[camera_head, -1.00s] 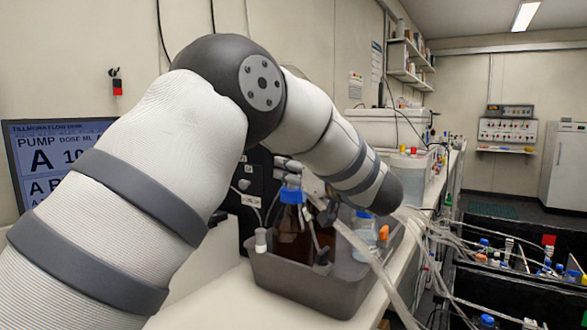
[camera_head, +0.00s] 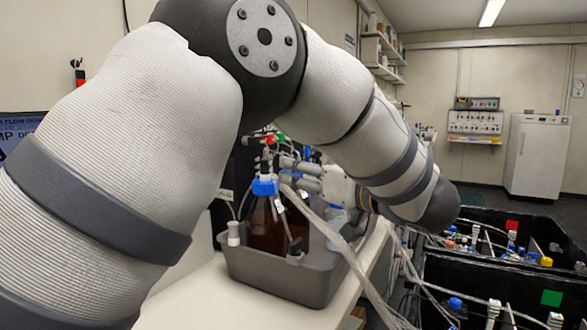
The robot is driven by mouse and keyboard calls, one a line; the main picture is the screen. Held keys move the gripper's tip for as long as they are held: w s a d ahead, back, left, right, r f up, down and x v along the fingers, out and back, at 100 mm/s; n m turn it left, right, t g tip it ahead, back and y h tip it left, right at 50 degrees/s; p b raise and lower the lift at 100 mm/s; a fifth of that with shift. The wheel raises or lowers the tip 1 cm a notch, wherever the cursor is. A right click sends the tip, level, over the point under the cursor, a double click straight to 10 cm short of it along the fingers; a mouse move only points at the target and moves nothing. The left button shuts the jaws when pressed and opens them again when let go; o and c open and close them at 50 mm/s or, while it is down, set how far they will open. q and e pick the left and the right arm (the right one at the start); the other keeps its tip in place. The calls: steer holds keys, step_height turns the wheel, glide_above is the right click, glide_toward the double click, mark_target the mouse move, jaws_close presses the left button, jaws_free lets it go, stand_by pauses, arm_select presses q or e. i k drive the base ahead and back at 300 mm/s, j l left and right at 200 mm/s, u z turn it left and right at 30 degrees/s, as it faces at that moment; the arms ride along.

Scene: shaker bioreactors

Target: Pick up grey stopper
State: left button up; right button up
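A small dark grey piece (camera_head: 296,245), which looks like the grey stopper, shows low in front of a brown bottle (camera_head: 264,225) with a blue cap (camera_head: 265,186). Thin tubing or a clip runs down towards it. The bottle stands in a grey tray (camera_head: 285,285) on the bench. My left gripper (camera_head: 287,172) is just right of the blue cap, above the grey piece and apart from it. Its two pale fingers point left with a gap between them, and nothing shows held. My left arm hides part of the scene behind. My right gripper is out of view.
A white piece (camera_head: 233,233) sits at the tray's left rim. Clear tubes (camera_head: 345,250) run over the tray's right side. Black bins (camera_head: 490,285) with capped bottles stand at the lower right. The bench (camera_head: 205,300) in front of the tray is bare.

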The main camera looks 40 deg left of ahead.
mark_target(233, 226)
steer(key=k+l, duration=0.8)
